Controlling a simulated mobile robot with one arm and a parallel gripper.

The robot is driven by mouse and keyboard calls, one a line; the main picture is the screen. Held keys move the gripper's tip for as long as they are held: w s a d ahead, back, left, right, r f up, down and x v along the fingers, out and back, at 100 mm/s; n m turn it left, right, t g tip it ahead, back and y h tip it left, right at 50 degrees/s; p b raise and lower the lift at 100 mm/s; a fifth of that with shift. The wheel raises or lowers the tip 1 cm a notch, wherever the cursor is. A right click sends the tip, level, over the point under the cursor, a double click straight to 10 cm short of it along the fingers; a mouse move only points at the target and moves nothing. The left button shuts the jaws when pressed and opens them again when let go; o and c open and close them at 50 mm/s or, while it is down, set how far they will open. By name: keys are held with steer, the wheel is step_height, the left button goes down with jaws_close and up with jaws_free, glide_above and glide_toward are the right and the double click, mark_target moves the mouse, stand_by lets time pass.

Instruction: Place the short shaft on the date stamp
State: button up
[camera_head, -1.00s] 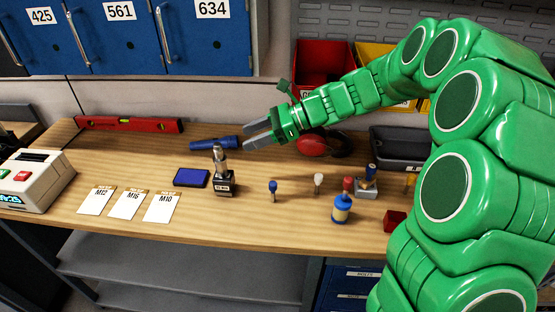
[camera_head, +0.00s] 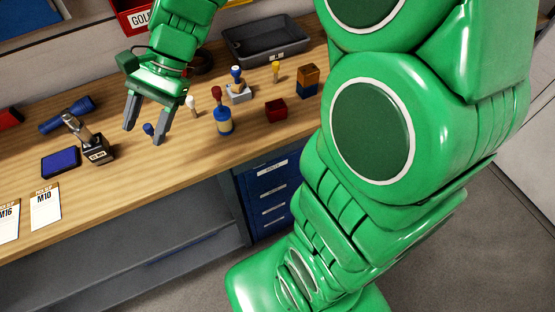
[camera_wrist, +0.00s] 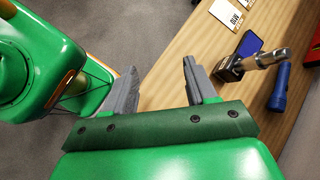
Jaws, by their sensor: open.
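The date stamp (camera_head: 97,151), with a black base, white label and silver upper part, stands at left on the wooden bench. It also shows at upper right in the wrist view (camera_wrist: 232,70), with a silver cylinder (camera_wrist: 271,57) at its upper end. I cannot tell whether that cylinder is the stamp's handle or the short shaft; no other plain shaft is clear. My gripper (camera_head: 143,135) is open and empty, fingers pointing down, right of the stamp and apart from it. The wrist view shows the open jaws (camera_wrist: 160,65).
A blue ink pad (camera_head: 61,162), blue flashlight (camera_head: 67,114) and label cards (camera_head: 45,206) lie around the stamp. A white-topped peg (camera_head: 191,102), blue bottle (camera_head: 223,121), red block (camera_head: 276,110) and grey tray (camera_head: 262,57) stand right. Bare wood lies in front.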

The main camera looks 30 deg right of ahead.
steer(key=s+d+f+n+t+h, duration=0.1)
steer(key=s+d+n+h, duration=0.6)
steer(key=s+d, duration=1.1)
steer(key=shift+d+f+n+t+h, duration=0.3)
steer(key=shift+d+f+n+h, duration=0.15)
steer(key=shift+d+n, duration=0.2)
steer(key=shift+s, duration=0.1)
